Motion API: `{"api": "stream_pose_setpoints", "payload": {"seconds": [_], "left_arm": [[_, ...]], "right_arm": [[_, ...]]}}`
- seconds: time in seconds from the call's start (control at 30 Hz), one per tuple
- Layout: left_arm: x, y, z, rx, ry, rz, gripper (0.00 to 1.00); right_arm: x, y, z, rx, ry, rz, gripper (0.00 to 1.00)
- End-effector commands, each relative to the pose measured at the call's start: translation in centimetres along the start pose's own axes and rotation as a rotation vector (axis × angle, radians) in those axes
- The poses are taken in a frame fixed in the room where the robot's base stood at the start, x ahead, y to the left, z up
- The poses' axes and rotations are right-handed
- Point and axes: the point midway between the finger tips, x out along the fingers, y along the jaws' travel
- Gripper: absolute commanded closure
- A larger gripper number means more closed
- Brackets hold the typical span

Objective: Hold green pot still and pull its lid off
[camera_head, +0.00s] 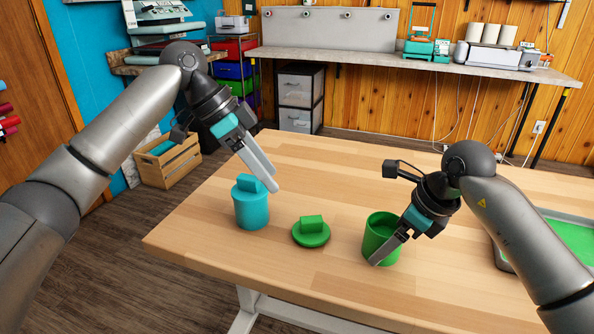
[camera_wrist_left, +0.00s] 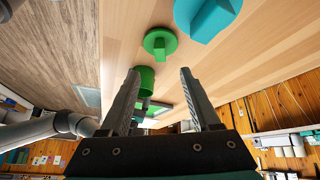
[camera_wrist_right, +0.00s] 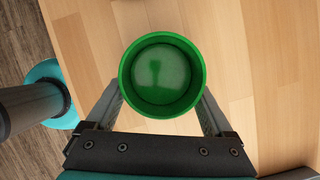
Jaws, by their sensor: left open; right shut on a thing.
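The green pot (camera_head: 379,238) stands upright and uncovered on the table. The right wrist view looks into the empty-looking pot (camera_wrist_right: 162,75). The lid also shows in the left wrist view (camera_wrist_left: 160,43). My left gripper (camera_head: 262,186) is open and empty, raised above the table near the turquoise pot; its fingers also show in the left wrist view (camera_wrist_left: 165,85).
A turquoise pot (camera_head: 252,209) with its lid on stands left of the green lid. A tray with a green surface (camera_head: 572,239) lies at the right. The wooden table (camera_head: 310,165) is clear behind the pots.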

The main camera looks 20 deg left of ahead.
Motion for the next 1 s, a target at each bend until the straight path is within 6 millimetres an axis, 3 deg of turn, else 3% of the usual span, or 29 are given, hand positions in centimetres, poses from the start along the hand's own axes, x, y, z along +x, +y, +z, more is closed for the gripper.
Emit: {"api": "stream_pose_setpoints", "payload": {"seconds": [0.23, 0.27, 0.37, 0.73, 1.0], "left_arm": [[-0.1, 0.0, 0.0, -0.001, 0.0, 0.0, 0.37], [-0.1, 0.0, 0.0, -0.001, 0.0, 0.0, 0.37], [-0.1, 0.0, 0.0, -0.001, 0.0, 0.0, 0.37], [-0.1, 0.0, 0.0, -0.001, 0.0, 0.0, 0.37], [-0.1, 0.0, 0.0, -0.001, 0.0, 0.0, 0.37]], "right_arm": [[0.2, 0.0, -0.2, 0.002, 0.005, 0.001, 0.62], [0.2, 0.0, -0.2, 0.002, 0.005, 0.001, 0.11], [0.1, 0.0, -0.2, 0.002, 0.004, 0.001, 0.0], [-1.0, -0.1, 0.0, -0.001, 0.0, -0.003, 0.0], [-6.3, -0.1, -0.1, -0.001, 0.001, -0.006, 0.0]]}}
